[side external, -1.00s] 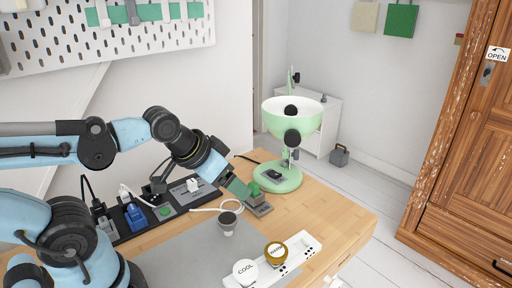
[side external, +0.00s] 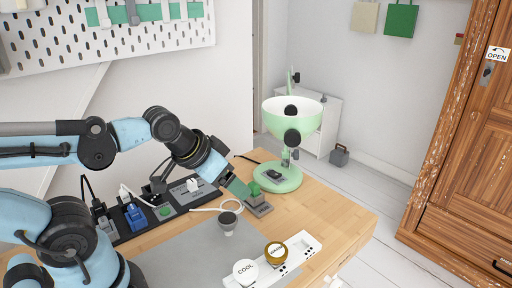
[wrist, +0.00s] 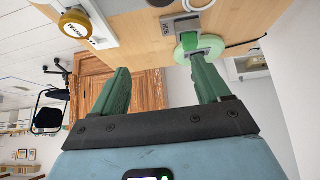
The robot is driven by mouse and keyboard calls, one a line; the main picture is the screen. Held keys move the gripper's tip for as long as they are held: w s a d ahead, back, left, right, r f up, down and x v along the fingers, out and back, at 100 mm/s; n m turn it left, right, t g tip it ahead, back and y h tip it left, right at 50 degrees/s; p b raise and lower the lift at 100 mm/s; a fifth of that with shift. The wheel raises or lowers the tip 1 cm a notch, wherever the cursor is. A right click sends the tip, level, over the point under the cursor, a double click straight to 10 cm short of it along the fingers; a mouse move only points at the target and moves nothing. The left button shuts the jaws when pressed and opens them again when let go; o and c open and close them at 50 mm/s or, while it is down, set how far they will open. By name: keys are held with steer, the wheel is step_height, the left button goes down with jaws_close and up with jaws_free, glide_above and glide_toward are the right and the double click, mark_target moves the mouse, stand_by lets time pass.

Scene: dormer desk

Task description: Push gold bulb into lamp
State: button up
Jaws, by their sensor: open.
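The gold bulb (side external: 275,249), with a label on its top, sits in a white holder (side external: 304,245) near the front of the desk. It also shows at the upper left of the wrist view (wrist: 76,24). The mint-green lamp (side external: 292,113) stands at the back right of the desk with its bowl-shaped shade facing up; the inside of its socket is hidden. Its round base shows in the wrist view (wrist: 205,46). My gripper (side external: 240,189) is open and empty, left of the lamp and behind the gold bulb, apart from both. Its green fingers are spread in the wrist view (wrist: 160,70).
A white COOL bulb (side external: 245,270) sits beside the gold one. A grey bulb (side external: 228,220) stands on the grey mat (side external: 190,257). A grey block with a green top (side external: 258,206) is close to my gripper. A power strip (side external: 135,216) lines the back.

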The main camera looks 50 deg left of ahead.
steer(key=shift+o, duration=0.5)
steer(key=n+g, duration=0.2)
steer(key=g, duration=0.5)
glide_above(277, 250)
steer(key=f, duration=0.4)
steer(key=shift+s+d+f, duration=0.1)
steer(key=shift+d+f, duration=0.15)
steer(key=shift+f, duration=0.1)
steer(key=shift+a+f, duration=0.15)
steer(key=shift+f, duration=1.2)
steer(key=shift+a+f, duration=0.1)
steer(key=shift+f, duration=1.25)
steer(key=c, duration=1.1)
